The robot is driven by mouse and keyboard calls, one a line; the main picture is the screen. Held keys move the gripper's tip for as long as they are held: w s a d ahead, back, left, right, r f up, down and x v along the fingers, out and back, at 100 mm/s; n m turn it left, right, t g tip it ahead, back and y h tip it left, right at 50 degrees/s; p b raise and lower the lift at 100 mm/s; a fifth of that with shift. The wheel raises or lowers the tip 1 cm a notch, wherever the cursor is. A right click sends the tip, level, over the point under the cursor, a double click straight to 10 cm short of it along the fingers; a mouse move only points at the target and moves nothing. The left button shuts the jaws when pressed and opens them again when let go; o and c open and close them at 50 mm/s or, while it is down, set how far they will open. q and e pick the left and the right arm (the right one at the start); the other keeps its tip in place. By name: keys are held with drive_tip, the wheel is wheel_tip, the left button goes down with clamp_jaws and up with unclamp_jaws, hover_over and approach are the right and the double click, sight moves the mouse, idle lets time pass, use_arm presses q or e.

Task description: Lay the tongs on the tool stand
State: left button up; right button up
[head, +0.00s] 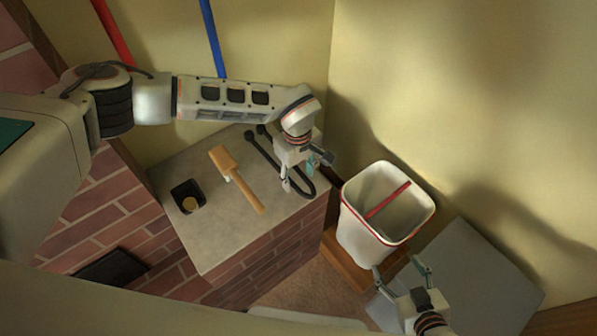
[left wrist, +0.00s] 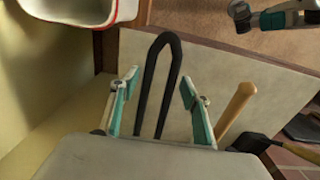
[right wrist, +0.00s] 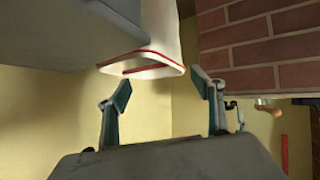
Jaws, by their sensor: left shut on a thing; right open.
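The black tongs (head: 265,157) form a long narrow loop over the right part of the stone counter top. My left gripper (head: 298,186) is over them, pointing down, and is shut on them. In the left wrist view the tongs (left wrist: 157,80) run between the two teal-padded fingers (left wrist: 160,100), with the rounded end pointing away. I cannot tell whether they touch the counter. My right gripper (head: 398,274) is open and empty beside the white bin; its spread fingers show in the right wrist view (right wrist: 163,95). I cannot tell which thing is the tool stand.
A grey slab (head: 475,265) lies beyond.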

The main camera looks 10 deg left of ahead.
use_arm(q)
drive_tip(key=shift+r, duration=0.1)
use_arm(e)
drive_tip(key=shift+r, duration=0.15)
drive_tip(key=shift+s+a, duration=0.1)
drive_tip(key=shift+a, duration=0.05)
use_arm(q)
drive_tip(key=shift+f, duration=0.4)
use_arm(e)
drive_tip(key=shift+s+f, duration=0.55)
drive_tip(key=shift+f, duration=0.2)
use_arm(q)
drive_tip(key=shift+f, duration=0.15)
use_arm(e)
drive_tip(key=shift+f, duration=0.1)
